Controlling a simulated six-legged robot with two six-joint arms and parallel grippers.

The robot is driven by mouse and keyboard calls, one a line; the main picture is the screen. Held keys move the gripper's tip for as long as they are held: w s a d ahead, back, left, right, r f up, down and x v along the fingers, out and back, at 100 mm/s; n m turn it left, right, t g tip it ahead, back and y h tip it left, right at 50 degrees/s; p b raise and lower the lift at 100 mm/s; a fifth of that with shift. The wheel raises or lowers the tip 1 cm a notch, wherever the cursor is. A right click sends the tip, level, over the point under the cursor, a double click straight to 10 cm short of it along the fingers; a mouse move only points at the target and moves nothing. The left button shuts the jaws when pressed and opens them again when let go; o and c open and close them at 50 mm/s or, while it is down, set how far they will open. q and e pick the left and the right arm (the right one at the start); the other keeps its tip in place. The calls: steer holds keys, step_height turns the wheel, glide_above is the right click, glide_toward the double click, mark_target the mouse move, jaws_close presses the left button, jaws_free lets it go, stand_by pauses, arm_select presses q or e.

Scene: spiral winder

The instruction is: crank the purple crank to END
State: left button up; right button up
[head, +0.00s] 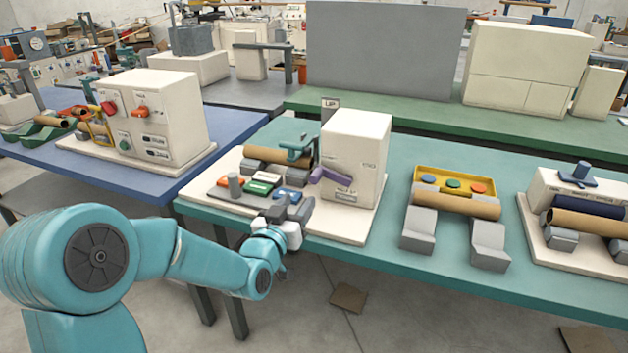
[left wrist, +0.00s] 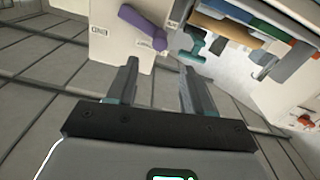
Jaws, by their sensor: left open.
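The purple crank (head: 331,176) is on the front of a white box-shaped winder (head: 356,140), with its arm slanting slightly. It also shows in the left wrist view (left wrist: 143,27), beyond the fingertips. Small labels sit beside and below the crank, but I cannot read an END mark with certainty. My left gripper (head: 297,204) is in front of the winder's base, to the lower left of the crank. In the left wrist view its two fingers (left wrist: 158,75) are apart with nothing between them, and the crank is clear of them. My right gripper is not in view.
Coloured buttons (head: 260,187) and a cardboard tube (head: 278,155) lie left of the winder on its base plate. Grey blocks with another tube (head: 455,205) stand to the right on the teal table (head: 400,182).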

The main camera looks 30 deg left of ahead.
mark_target(313, 181)
arm_select(q)
steer(key=p+x, duration=0.1)
steer(key=x, duration=0.9)
steer(key=shift+w, duration=0.1)
steer(key=shift+a, duration=0.1)
jaws_close()
